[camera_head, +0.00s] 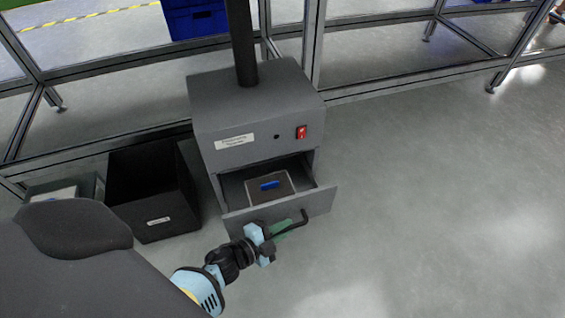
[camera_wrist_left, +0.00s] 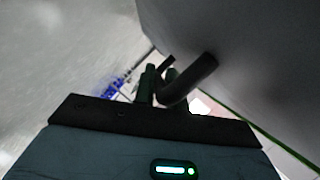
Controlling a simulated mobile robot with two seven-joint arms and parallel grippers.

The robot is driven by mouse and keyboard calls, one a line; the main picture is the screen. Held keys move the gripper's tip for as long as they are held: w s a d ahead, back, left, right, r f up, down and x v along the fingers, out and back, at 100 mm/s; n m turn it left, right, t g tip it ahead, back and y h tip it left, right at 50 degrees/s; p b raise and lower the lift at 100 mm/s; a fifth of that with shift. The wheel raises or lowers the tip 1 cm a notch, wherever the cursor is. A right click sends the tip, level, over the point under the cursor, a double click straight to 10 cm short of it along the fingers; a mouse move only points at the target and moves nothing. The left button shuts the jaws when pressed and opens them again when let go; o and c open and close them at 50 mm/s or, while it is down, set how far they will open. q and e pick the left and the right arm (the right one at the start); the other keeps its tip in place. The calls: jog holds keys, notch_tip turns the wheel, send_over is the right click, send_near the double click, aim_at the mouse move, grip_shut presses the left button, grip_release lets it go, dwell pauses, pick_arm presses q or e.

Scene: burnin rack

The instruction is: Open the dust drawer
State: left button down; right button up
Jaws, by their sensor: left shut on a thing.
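The dust drawer (camera_head: 318,203) sits low in a grey cabinet (camera_head: 255,115) and is pulled partly out. Inside it lies a grey tray-like piece with a blue part (camera_head: 270,185) on top. A dark bar handle (camera_head: 303,217) is on the drawer front; it also shows in the left wrist view (camera_wrist_left: 192,80). My left gripper (camera_head: 279,230) is at the drawer front, shut on the handle. In the left wrist view its fingers (camera_wrist_left: 154,86) are at the bar, and the exact contact is partly hidden. My right gripper is not in view.
A black open bin (camera_head: 150,190) stands left of the cabinet, with another low container (camera_head: 55,193) further left. A dark pole (camera_head: 241,45) rises from the cabinet top. Metal frame rails run behind. The floor (camera_head: 430,200) to the right is clear.

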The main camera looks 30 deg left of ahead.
pick_arm(q)
jog(key=shift+s+d, duration=1.3)
jog(key=shift+d, duration=0.25)
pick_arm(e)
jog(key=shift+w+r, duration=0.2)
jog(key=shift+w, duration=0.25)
pick_arm(q)
jog(key=c, duration=1.5)
grip_release()
jog(key=shift+o, duration=0.2)
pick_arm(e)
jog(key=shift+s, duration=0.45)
pick_arm(q)
jog(key=shift+s+p, duration=0.1)
jog(key=shift+p, duration=0.2)
